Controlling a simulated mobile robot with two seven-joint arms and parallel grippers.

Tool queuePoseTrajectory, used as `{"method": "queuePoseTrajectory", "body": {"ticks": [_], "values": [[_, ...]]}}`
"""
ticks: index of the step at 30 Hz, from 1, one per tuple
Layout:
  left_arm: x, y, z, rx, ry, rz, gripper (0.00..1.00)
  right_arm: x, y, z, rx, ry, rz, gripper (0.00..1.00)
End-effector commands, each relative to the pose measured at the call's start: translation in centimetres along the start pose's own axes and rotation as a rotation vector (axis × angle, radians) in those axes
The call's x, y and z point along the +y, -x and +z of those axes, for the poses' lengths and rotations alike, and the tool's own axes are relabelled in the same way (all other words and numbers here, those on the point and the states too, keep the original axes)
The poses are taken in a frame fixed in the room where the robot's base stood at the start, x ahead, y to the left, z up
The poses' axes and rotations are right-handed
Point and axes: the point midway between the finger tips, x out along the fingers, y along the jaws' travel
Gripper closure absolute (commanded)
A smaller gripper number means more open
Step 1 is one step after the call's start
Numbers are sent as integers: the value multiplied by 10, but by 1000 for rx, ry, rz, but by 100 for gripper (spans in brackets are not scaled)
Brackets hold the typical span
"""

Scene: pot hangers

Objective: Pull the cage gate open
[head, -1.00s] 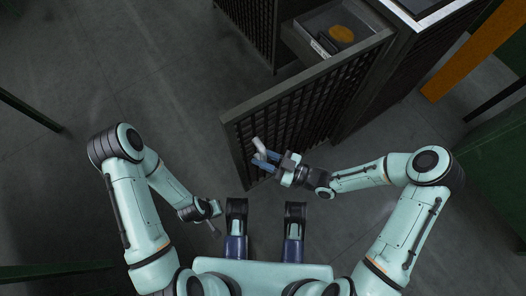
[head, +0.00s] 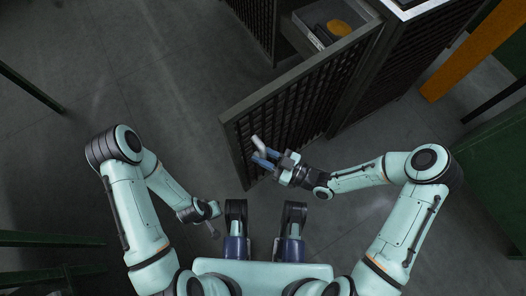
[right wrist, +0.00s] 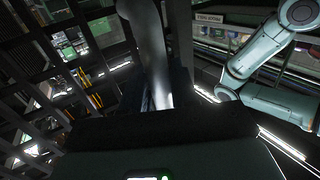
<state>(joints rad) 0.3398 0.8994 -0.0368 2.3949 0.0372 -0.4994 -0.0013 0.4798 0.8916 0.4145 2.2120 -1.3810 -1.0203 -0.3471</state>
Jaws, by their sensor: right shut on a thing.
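The cage gate (head: 305,97) is a dark lattice panel in the head view. It stands swung out from the cage (head: 405,60), its free end toward me. A pale grey handle (head: 258,146) is on the gate near its free end. My right gripper (head: 266,157) is shut on this handle, with its blue fingers at the bar. In the right wrist view the handle (right wrist: 150,45) rises between the fingers, beside the lattice (right wrist: 45,65). My left gripper (head: 212,226) hangs low at the left, away from the gate; its fingers are too small to judge.
Inside the cage a grey drawer or bin (head: 330,22) holds an orange round thing (head: 339,27). An orange post (head: 480,50) and a green cabinet (head: 490,165) stand at the right. Green frames stand at the left edge. The grey floor (head: 150,85) left of the gate is clear.

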Motion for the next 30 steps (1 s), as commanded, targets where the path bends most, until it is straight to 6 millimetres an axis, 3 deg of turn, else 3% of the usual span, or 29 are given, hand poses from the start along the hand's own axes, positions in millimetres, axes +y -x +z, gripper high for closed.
{"method": "queuePoseTrajectory", "body": {"ticks": [9, 10, 12, 26, 30], "values": [[0, 0, 0, 0, 0, 0, 100, 0, 1, 2, -6, -2, 1, 100], [0, 0, 0, 0, 0, 0, 100, 0, 1, 2, -5, -2, 1, 69], [0, 0, 0, 0, 0, 0, 100, 0, 1, 2, -4, -2, 1, 54], [0, 0, 0, 1, 0, 0, 100, 0, 1, 0, 0, 0, 1, 54], [3, 3, -3, 11, -3, 5, 100, 1, 12, 0, -2, -1, 3, 54]]}}
